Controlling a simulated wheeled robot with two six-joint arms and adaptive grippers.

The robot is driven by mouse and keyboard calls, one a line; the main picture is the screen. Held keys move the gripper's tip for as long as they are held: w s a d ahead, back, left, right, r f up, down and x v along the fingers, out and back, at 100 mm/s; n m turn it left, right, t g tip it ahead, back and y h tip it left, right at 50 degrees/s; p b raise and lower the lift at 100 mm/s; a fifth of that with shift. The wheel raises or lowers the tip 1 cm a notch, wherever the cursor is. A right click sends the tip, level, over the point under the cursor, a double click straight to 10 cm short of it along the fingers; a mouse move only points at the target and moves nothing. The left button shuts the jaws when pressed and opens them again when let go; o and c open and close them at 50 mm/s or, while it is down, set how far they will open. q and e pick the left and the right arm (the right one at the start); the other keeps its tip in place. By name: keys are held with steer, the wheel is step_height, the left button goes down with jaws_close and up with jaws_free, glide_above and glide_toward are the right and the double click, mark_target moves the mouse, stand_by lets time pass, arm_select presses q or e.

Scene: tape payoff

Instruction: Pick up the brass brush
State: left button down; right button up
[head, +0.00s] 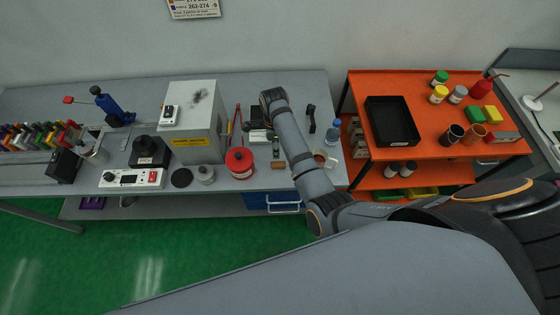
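I cannot pick out the brass brush with certainty. A slim dark tool (311,118) lies on the grey bench right of my arm, and a small brown block (278,165) lies near the bench's front edge; both are too small to name surely. My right arm comes in from the lower right and reaches over the bench, its wrist above the middle. Dark shapes lie below and left of that wrist; I cannot tell my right gripper's fingers among them, or whether they hold anything. My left gripper is not in view.
The grey bench (335,88) carries a light grey box (202,122) with a yellow label, a red round container (240,162) and a water bottle (333,132). An orange cart (360,82) at right holds a black tray (391,121) and several jars. Green floor lies in front.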

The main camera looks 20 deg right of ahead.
glide_above(278, 164)
steer(key=f, duration=0.2)
steer(key=w+f, duration=0.1)
steer(key=f, duration=0.1)
steer(key=shift+a, duration=0.25)
steer(key=shift+w+f, duration=0.1)
steer(key=shift+f, duration=0.45)
steer(key=shift+d+f, duration=0.1)
steer(key=shift+f, duration=0.3)
steer(key=f+b, duration=0.2)
steer(key=s+f+b, duration=0.1)
steer(key=f+b, duration=0.1)
steer(key=shift+d+f, duration=0.2)
steer(key=shift+f, duration=0.1)
steer(key=shift+r, duration=0.15)
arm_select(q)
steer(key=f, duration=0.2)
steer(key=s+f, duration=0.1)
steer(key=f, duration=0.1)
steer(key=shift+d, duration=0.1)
arm_select(e)
jaws_close()
